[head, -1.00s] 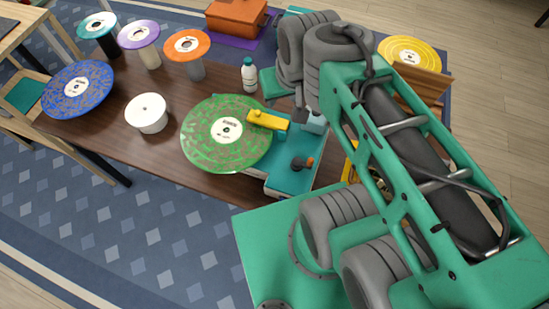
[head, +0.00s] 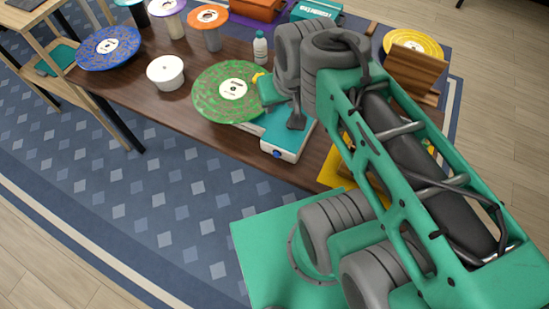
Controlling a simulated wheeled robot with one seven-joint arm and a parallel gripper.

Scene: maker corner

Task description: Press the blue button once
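The blue button (head: 277,154) is a small round knob on the white front face of a teal-topped record player (head: 288,146). A large green speckled record (head: 228,92) lies on the player's left part. My gripper (head: 297,121) points down over the player's teal top, behind and a little above the button in the picture. Only a dark end part of it shows, below my arm's grey joints. Its fingers are not clear, and I cannot tell whether it touches the player. The button itself is in plain view, with nothing seen on it.
A white round canister (head: 165,74), a white bottle (head: 260,48) and a blue record (head: 109,47) stand on the brown table (head: 130,86). A yellow record (head: 413,45) in a wooden holder (head: 412,68) is at the right.

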